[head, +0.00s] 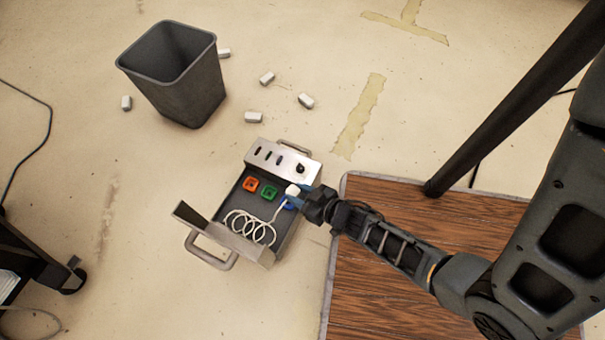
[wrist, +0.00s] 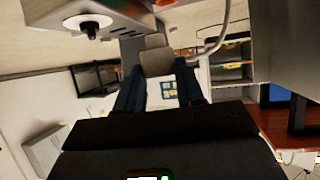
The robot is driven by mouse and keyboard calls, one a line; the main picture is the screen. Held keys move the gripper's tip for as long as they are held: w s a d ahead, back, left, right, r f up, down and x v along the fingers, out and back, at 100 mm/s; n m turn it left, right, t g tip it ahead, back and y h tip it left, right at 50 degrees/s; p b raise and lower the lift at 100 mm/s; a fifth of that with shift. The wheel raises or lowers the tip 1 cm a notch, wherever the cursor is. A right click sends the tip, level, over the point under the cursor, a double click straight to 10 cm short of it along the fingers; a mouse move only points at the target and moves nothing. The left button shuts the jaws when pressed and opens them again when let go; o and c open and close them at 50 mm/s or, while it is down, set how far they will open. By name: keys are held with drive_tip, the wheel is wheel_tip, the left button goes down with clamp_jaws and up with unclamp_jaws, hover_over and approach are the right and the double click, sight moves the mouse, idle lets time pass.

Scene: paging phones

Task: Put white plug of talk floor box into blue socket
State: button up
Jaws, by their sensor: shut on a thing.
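The talk floor box (head: 290,162) is an open metal box on the floor with a dark inside. In it are an orange socket (head: 250,184), a green socket (head: 269,192) and a blue socket (head: 290,205), which is partly hidden by my gripper. My gripper (head: 303,193) is shut on the white plug (head: 292,190) and holds it over the box near the blue socket. The wrist view shows the plug (wrist: 156,60) between the fingertips. A white coiled cord (head: 249,227) lies in the box. I cannot tell the plug's height above the socket.
A grey bin (head: 178,80) stands behind the box at left, with several small white blocks (head: 306,100) around it. A brown wood-patterned mat (head: 385,285) lies right of the box under my arm. A dark pole (head: 510,105) rises at right. The floor left of the box is clear.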

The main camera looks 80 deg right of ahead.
sight(290, 187)
drive_tip(key=shift+w+d, duration=0.45)
drive_tip(key=shift+w, duration=0.2)
drive_tip(key=shift+w+d, duration=0.45)
drive_tip(key=shift+w, duration=0.15)
drive_tip(key=shift+f, duration=0.1)
drive_tip(key=shift+f+b, duration=4.5)
drive_tip(key=shift+f, duration=0.45)
drive_tip(key=shift+f, duration=0.3)
drive_tip(key=o, duration=1.1)
